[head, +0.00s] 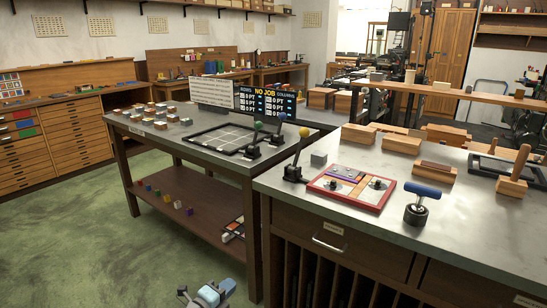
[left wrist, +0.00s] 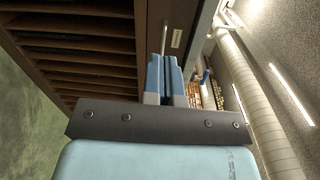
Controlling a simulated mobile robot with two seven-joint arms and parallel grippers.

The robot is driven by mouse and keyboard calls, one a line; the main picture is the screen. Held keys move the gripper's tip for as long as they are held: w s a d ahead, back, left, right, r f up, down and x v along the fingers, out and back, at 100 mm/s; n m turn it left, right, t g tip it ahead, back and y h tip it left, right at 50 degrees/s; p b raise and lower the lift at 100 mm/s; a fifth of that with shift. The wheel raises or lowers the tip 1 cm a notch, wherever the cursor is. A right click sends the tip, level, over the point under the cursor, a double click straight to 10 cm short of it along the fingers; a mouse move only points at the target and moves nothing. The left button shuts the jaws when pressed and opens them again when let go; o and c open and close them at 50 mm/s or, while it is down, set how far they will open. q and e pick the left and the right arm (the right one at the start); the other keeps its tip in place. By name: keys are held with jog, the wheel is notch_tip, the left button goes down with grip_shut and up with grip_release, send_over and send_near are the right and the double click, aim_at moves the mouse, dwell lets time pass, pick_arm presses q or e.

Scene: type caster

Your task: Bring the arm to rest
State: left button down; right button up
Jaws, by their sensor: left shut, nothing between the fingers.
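My left gripper (head: 190,294) shows at the bottom edge of the head view, low over the green floor and in front of the left bench, apart from everything. In the left wrist view its two pale blue fingers (left wrist: 165,72) lie together with nothing between them. The gripper is shut and empty. Most of my left arm is below the head view. My right gripper is in neither view.
The near workbench (head: 478,236) stands right of the gripper, with a blue-handled tool (head: 418,204) and a red-framed tray (head: 352,187) on top. The left bench (head: 200,133) has a low shelf with small coloured cubes (head: 167,198). Green floor (head: 80,245) at left is clear.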

pick_arm(q)
jog(key=a+f+m+y, duration=0.2)
jog(key=a+y, duration=0.1)
jog(key=a, duration=1.7)
jog(key=s+d+f+n+g+y, duration=0.2)
jog(key=s+n, duration=0.8)
jog(key=s, duration=0.8)
jog(key=s+d+f+n+g+y, duration=0.1)
jog(key=s+d+f+n+g, duration=0.15)
jog(key=s+n, duration=1.15)
jog(key=s+d+r+n+t+p, duration=0.15)
jog(key=d+r, duration=0.25)
jog(key=d, duration=0.7)
notch_tip(320, 180, up, 15)
jog(key=s+a+p, duration=0.2)
jog(key=p, duration=1.9)
jog(key=shift+r+m, duration=0.2)
jog(key=shift+m, duration=0.15)
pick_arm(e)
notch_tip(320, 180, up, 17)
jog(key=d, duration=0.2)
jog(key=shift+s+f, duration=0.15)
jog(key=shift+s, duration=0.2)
pick_arm(q)
jog(key=shift+a, duration=0.1)
